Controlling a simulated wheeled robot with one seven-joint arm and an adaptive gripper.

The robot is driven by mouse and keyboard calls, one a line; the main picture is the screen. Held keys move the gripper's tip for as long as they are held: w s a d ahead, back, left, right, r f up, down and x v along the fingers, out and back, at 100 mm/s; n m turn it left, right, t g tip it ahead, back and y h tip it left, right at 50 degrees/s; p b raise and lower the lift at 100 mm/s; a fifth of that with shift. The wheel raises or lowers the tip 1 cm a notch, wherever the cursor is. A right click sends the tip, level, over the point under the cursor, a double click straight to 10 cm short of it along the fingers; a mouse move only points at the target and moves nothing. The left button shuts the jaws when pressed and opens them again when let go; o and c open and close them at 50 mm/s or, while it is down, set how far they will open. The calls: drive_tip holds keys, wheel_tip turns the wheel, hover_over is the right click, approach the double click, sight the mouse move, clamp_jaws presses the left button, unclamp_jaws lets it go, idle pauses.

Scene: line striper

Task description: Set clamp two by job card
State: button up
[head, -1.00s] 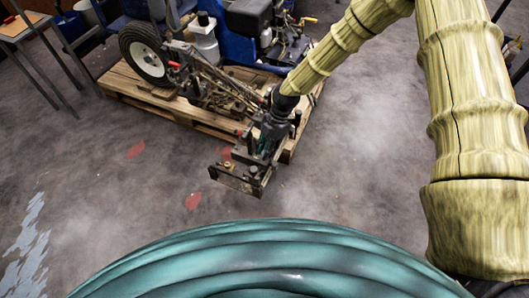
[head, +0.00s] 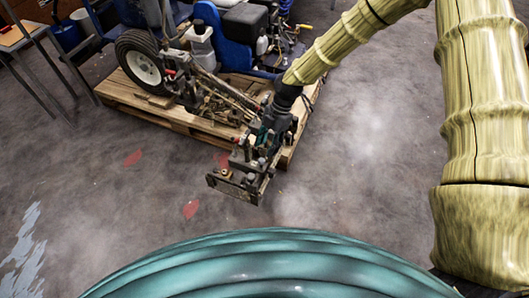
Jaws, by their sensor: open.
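The line striper, with a blue frame (head: 228,43) and a white-rimmed wheel (head: 139,62), stands on a wooden pallet (head: 165,114). Its front bar assembly (head: 190,92) reaches forward to a dark metal bracket (head: 232,187) beyond the pallet's front edge. My arm comes from the right. My gripper (head: 263,142) is open, pointing down at the fittings just behind the bracket. Its dark fingers overlap the dark fittings in the picture, so I cannot tell whether they touch. Individual clamps are too small to tell apart, and no job card can be made out.
Red marks (head: 191,208) and a pale painted patch (head: 25,255) lie on the grey floor. The floor left and right of the bracket is clear.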

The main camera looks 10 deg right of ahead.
drive_tip(key=v, duration=0.6)
idle(0.4)
drive_tip(key=s+d+f+m+t, duration=0.1)
drive_tip(key=s+d+f+m, duration=0.1)
drive_tip(key=s+f+m, duration=0.55)
drive_tip(key=s+d+f+m+h, duration=0.15)
drive_tip(key=s+f+m, duration=0.35)
drive_tip(key=s, duration=0.6)
drive_tip(key=s+d+f+m+t, duration=0.1)
drive_tip(key=s+d+f+m, duration=0.1)
drive_tip(key=s+f+m, duration=0.65)
drive_tip(key=s+d+r+m+h, duration=0.25)
drive_tip(key=s+d+m, duration=0.25)
drive_tip(key=s+d, duration=0.3)
wheel_tip(320, 180, up, 14)
drive_tip(key=a+p, duration=0.1)
drive_tip(key=p, duration=1.3)
drive_tip(key=shift+s+t, duration=0.35)
drive_tip(key=shift+t, duration=0.05)
